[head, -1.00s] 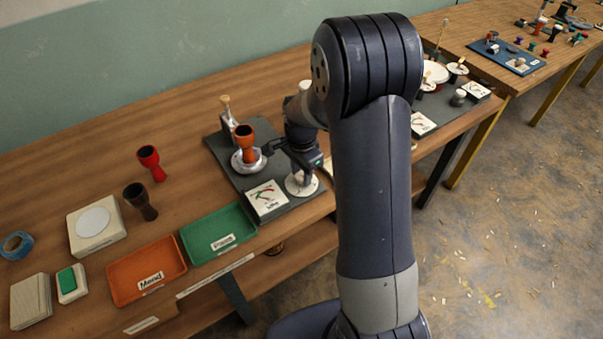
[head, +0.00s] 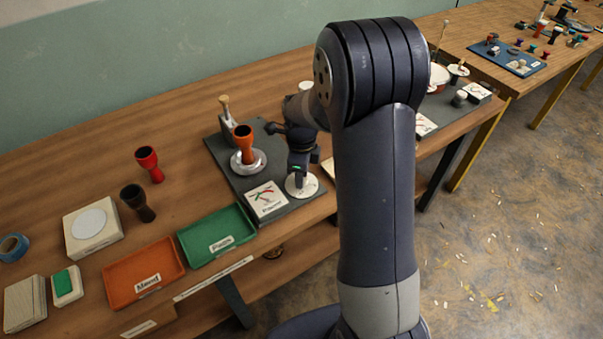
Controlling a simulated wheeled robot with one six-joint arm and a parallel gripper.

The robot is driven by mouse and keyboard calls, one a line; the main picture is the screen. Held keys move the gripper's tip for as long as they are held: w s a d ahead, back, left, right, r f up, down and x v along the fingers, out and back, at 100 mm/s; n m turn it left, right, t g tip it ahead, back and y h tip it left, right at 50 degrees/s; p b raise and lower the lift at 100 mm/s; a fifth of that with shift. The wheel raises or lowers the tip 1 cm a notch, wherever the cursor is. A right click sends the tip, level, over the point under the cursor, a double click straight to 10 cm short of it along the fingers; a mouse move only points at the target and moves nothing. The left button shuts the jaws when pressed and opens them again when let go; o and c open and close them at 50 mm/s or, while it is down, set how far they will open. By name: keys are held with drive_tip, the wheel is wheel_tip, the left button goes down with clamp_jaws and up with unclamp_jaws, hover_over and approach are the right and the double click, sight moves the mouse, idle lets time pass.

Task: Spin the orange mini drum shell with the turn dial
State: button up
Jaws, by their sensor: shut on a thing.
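The orange mini drum shell (head: 243,139) stands upright on a round silver turntable (head: 247,163) on a dark grey board (head: 222,160). The turn dial (head: 300,190) is a white disc at the board's front right corner. My gripper (head: 299,181) points down over the dial and is shut on its knob; the knob itself is mostly hidden by the fingers. A white card with a red and green gauge (head: 266,199) lies left of the dial. A wooden-handled tool (head: 226,115) stands behind the shell.
A red shell (head: 149,162) and a dark brown shell (head: 137,201) stand left of the board. An orange tray (head: 175,271) and a green tray (head: 187,246) lie along the front edge. A white scale-like box (head: 70,242) is further left. My arm hides the bench to the right.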

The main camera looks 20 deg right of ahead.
drive_tip(key=shift+m, duration=0.8)
drive_tip(key=o, duration=1)
wheel_tip(320, 180, up, 11)
